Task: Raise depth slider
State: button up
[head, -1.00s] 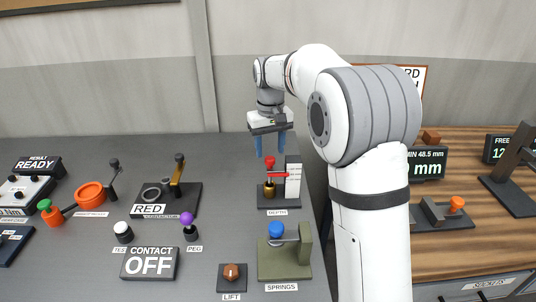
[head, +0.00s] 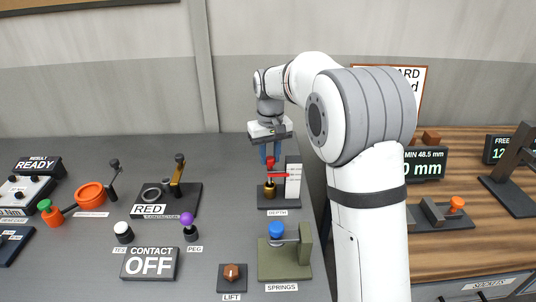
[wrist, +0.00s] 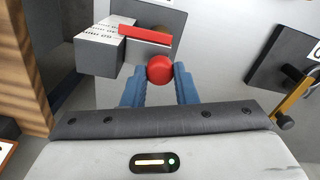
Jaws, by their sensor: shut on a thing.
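The depth slider has a red ball knob (wrist: 160,69), a red pointer bar (wrist: 146,36) and a white scale block (head: 293,177) on a dark base (head: 280,203) labelled DEPTH. A brass-coloured collar (head: 269,190) sits low on its post in the head view. My gripper (wrist: 160,88) has blue fingers shut on the red knob, one finger on each side of it. In the head view the fingers (head: 270,154) come down from above onto the knob, and the gripper partly covers it.
The springs fixture (head: 284,258) with a blue knob stands in front of the depth slider, and the lift knob (head: 232,275) is nearby. A RED-labelled fixture (head: 190,200) with a brass lever is to the left. A wooden bench (head: 470,250) is on the right.

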grip_shut()
notch_tip(320, 180, up, 2)
jog(key=shift+r+p, duration=0.25)
jog(key=shift+p, duration=0.75)
jog(key=shift+w+f, duration=0.1)
jog(key=o, duration=0.7)
grip_release()
jog(key=shift+c, duration=0.2)
jog(key=shift+o, duration=1)
